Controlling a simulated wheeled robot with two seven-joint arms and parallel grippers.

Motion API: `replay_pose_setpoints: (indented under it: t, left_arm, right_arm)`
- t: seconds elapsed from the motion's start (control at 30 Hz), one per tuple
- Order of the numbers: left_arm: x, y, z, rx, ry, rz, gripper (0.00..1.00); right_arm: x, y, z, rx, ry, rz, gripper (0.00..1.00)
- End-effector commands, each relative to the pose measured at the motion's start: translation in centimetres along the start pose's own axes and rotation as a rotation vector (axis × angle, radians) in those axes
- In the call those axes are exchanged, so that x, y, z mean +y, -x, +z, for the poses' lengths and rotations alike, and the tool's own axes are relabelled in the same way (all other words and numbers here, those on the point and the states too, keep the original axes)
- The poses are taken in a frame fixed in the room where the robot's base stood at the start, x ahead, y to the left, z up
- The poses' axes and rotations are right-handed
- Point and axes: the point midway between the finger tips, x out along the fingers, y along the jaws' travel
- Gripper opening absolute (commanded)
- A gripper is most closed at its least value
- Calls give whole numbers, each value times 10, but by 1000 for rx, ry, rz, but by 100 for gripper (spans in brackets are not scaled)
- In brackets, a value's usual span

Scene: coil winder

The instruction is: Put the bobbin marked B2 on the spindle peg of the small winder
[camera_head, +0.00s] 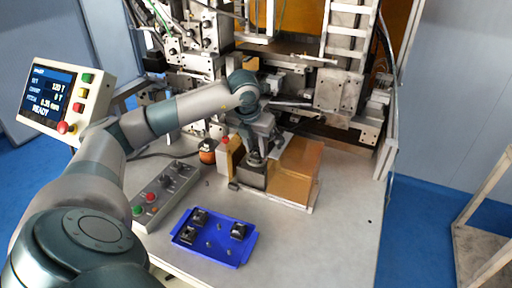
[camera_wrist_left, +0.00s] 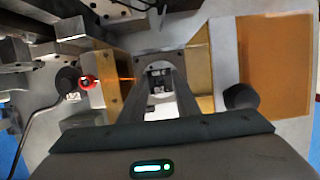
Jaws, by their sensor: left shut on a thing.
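My left gripper (camera_head: 257,157) reaches over the small winder (camera_head: 252,176), a grey block on the bench. In the left wrist view the gripper (camera_wrist_left: 160,88) is shut on a dark bobbin (camera_wrist_left: 158,76) with pale marks too small to read. The bobbin is over the winder's grey plate (camera_wrist_left: 176,62). The spindle peg is hidden, so I cannot tell whether the bobbin is on it. A blue tray (camera_head: 210,258) at the front holds three dark bobbins (camera_head: 239,231) and several bare pegs. Their marks are unreadable. My right gripper is not in view.
A copper-coloured block (camera_head: 296,168) stands right of the winder, close to my gripper. A button panel (camera_head: 165,190) and a screen (camera_head: 62,97) stand left. The bench (camera_head: 335,225) is clear at front right.

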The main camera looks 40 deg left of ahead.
Motion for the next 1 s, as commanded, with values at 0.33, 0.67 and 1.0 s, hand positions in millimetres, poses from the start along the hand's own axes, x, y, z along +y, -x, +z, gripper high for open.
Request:
replay_pose_setpoints:
  t: [0.33, 0.67, 1.0]
  left_arm:
    - [0, -1, -1, 2, 0, 0, 51]
    - [0, 8, 0, -1, 0, 0, 51]
    - [0, 56, 0, -4, 0, -1, 51]
  right_arm:
    - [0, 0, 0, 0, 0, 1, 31]
    - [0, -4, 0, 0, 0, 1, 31]
    - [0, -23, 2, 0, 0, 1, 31]
